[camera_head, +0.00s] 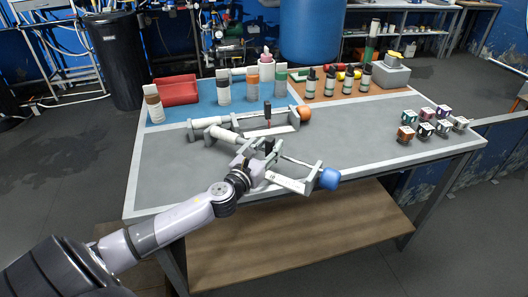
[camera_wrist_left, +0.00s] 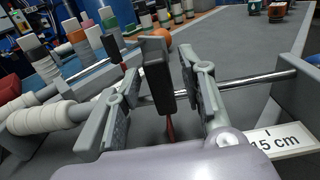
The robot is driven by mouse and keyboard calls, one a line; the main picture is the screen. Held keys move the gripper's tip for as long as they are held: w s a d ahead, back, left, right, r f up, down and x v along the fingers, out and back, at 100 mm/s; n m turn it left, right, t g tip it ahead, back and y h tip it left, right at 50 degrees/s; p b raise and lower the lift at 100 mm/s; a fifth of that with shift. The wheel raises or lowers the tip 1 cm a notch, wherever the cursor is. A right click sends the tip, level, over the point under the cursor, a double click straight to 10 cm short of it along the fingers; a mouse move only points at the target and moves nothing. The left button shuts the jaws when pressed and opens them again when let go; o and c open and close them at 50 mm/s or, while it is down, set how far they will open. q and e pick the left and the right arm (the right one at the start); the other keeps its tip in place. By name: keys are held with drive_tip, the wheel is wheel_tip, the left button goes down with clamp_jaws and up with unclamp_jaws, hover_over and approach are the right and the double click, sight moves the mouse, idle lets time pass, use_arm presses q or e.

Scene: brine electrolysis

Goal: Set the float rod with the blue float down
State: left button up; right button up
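The float rod (camera_wrist_left: 250,81) is a thin metal rod with a blue float (camera_head: 329,179) at its right end. It lies across a grey cradle (camera_head: 313,177) near the table's front edge, beside a white "15 cm" plate (camera_wrist_left: 285,139). A dark handle (camera_wrist_left: 157,78) with a red stem stands up at the rod. My left gripper (camera_head: 269,151) is over the cradle; in the left wrist view its fingers (camera_wrist_left: 160,90) stand on either side of the handle, with gaps showing. It looks open. I cannot tell whether the rod touches the cradle everywhere. My right gripper is not in view.
A similar cradle with an orange float (camera_head: 304,113) lies just behind. Bottles (camera_head: 252,88) and a red tray (camera_head: 176,92) stand farther back. The grey table (camera_head: 360,150) is clear between the cradles and jars.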

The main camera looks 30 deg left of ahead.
use_arm(q)
drive_tip(key=s, duration=0.7)
drive_tip(key=s+d+b, duration=0.1)
drive_tip(key=s, duration=0.2)
drive_tip(key=shift+s, duration=1)
